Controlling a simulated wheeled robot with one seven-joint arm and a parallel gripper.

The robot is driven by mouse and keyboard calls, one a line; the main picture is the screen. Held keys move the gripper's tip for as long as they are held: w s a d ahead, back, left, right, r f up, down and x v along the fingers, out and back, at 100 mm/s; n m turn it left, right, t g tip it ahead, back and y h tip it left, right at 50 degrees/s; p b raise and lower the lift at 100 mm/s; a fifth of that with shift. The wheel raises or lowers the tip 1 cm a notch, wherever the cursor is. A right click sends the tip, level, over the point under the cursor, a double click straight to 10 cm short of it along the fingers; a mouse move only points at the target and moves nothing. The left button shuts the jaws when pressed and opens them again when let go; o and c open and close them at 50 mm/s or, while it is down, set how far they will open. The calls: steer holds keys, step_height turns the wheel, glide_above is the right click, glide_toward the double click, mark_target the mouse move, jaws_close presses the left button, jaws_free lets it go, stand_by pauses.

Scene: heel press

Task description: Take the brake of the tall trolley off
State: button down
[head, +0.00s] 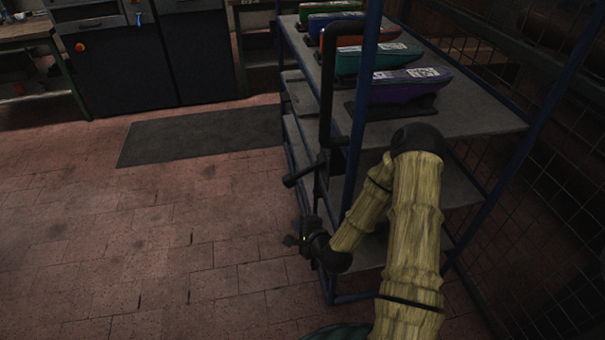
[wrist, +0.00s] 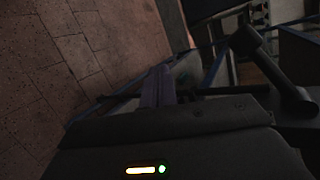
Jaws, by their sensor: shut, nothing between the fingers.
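The tall trolley (head: 482,118) has a blue frame and grey shelves and stands right of centre in the head view. A black lever with a bar grip (head: 303,171), which looks like its brake lever, sticks out to the left of the near upright. In the wrist view a black bar (wrist: 272,72) with thick ends, perhaps this lever, shows at the right. My gripper (head: 292,240) is shut and empty, low beside the near upright and below the lever. I cannot tell whether it touches the trolley. The trolley's wheels are not clearly visible.
Several coloured shoe-shaped pieces (head: 405,87) lie on the top shelf. A black upright handle (head: 326,90) rises at the trolley's left end. A wire mesh wall (head: 545,215) stands close on the right. The tiled floor (head: 130,250) to the left is clear, with a dark mat (head: 200,135) farther back.

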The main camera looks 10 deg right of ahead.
mark_target(302, 173)
steer(key=d+r+m+t+h+p, duration=0.4)
steer(key=r+m+h+p, duration=0.1)
steer(key=m, duration=0.8)
steer(key=shift+d+t, duration=0.3)
steer(key=w+a+r+p, duration=0.1)
steer(key=w+r, duration=0.1)
steer(key=w, duration=0.7)
steer(key=shift+a+r, duration=0.15)
steer(key=shift+a, duration=0.05)
